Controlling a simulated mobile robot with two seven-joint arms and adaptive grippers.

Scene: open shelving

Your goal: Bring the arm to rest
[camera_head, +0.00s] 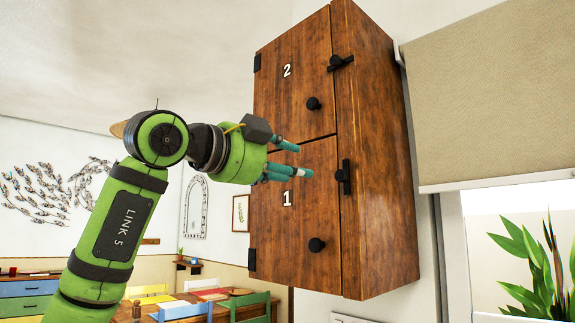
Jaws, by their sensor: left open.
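My left gripper (290,160) is raised in front of a wall-mounted wooden cabinet (375,180). Its teal fingers are apart and nothing shows between them. The fingertips overlap the cabinet's front in the picture, just above the number 1; I cannot tell whether they touch it. My green left arm (118,225) reaches up from the lower left. The upper door (290,90), marked 2, and the lower door (300,265), marked 1, both look closed. Each has a round black knob. My right gripper is not in view.
A window with a beige blind (490,100) and a green plant (540,265) is to the right of the cabinet. A dining table (150,310) with coloured chairs stands far below. Open air lies left of the arm.

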